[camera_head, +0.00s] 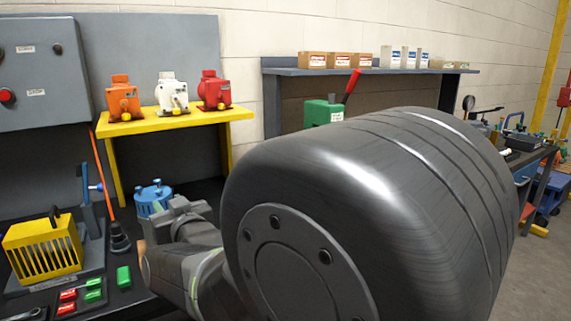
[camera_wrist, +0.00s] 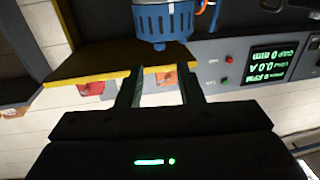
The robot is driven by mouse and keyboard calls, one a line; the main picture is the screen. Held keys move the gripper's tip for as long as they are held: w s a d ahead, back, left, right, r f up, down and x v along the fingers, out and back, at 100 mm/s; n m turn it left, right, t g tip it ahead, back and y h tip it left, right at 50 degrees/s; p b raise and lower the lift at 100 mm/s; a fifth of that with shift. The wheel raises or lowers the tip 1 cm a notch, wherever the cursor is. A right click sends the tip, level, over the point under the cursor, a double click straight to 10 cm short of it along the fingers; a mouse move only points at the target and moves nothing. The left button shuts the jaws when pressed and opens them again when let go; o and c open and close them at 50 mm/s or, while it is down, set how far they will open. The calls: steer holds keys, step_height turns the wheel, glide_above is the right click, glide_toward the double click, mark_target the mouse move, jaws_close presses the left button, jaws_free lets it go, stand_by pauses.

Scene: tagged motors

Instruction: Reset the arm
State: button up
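My gripper (camera_wrist: 162,75) is open in the wrist view, its two fingers apart with nothing between them. That view is upside down. A blue motor (camera_wrist: 164,20) shows beyond the fingertips, apart from them as far as I can tell. In the head view the blue motor (camera_head: 150,196) is on the dark bench, just left of my gripper (camera_head: 172,218). An orange motor (camera_head: 123,100), a white motor (camera_head: 171,94) and a red motor (camera_head: 213,91) stand on a yellow shelf (camera_head: 150,127). My large dark arm link covers the middle of the head view.
A yellow slotted box (camera_head: 43,246) stands at the left of the bench, near a green block (camera_head: 123,277). A grey control panel (camera_head: 40,70) is above. A green lever press (camera_head: 322,112) and a shelf of small boxes (camera_head: 365,71) are behind my arm.

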mark_target(159, 190)
steer(key=x, duration=0.9)
steer(key=shift+w, duration=0.1)
steer(key=v, duration=1.4)
steer(key=p+x, duration=0.1)
steer(key=x, duration=1.3)
steer(key=shift+w+a, duration=0.1)
steer(key=shift+n+g+y+p, duration=0.3)
steer(key=shift+p, duration=0.05)
steer(key=shift+y+p, duration=0.3)
steer(key=shift+p, duration=0.15)
steer(key=n+g+y+p, duration=0.2)
steer(key=g+p, duration=0.1)
steer(key=p, duration=0.1)
steer(key=shift+r+n, duration=0.15)
steer(key=shift+n, duration=0.15)
